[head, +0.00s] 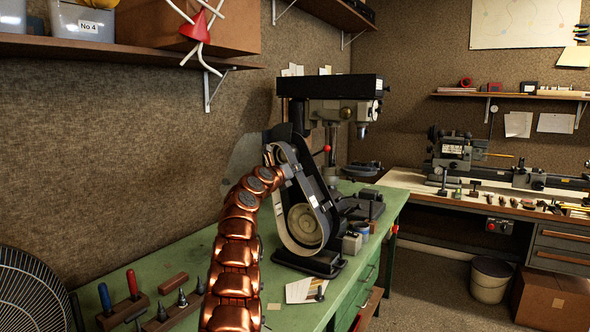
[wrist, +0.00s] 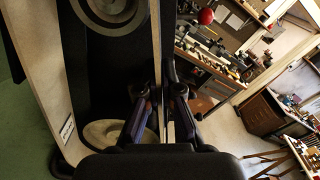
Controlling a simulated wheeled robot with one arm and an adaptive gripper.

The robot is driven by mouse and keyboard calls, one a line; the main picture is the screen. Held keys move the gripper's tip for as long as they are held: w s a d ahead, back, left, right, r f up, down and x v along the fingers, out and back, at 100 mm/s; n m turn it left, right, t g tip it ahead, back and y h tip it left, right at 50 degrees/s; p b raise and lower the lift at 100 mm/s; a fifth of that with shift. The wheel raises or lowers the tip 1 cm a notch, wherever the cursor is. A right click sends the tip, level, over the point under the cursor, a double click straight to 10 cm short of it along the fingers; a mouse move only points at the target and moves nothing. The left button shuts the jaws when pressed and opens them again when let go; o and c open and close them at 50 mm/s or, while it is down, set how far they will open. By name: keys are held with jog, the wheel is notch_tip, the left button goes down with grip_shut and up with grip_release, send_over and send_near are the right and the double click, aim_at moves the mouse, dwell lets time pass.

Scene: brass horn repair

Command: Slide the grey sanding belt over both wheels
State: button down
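The grey sanding belt (head: 324,203) forms a long loop about the belt grinder's small upper wheel (head: 280,156) and large pale lower wheel (head: 304,223). I cannot tell whether it is seated on the wheels or just in front of them. In the wrist view, its broad pale run with a small label (wrist: 50,82) shows at left, with a dark round wheel (wrist: 112,8) at the top and a pale wheel (wrist: 98,132) low down. My gripper (wrist: 164,92) looks shut on the belt's other run, a thin strip between its fingertips.
The grinder stands on a green bench (head: 345,300). A drill press (head: 335,110) stands close behind. Small containers (head: 352,242) sit just right of its base. Screwdrivers (head: 132,283) and a fan (head: 35,295) are at the front left. A shelf (head: 120,48) hangs on the wall above.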

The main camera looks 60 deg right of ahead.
jog(key=shift+d+p, duration=0.75)
jog(key=shift+p, duration=0.5)
jog(key=shift+f, duration=0.1)
dwell(0.7)
jog(key=shift+d+r+p, duration=0.2)
jog(key=shift+d+p, duration=0.35)
jog(key=shift+p, duration=0.55)
dwell(0.6)
jog(key=shift+w+d+p, duration=0.1)
jog(key=shift+d+p, duration=1.35)
jog(key=shift+p, duration=1.4)
dwell(1.4)
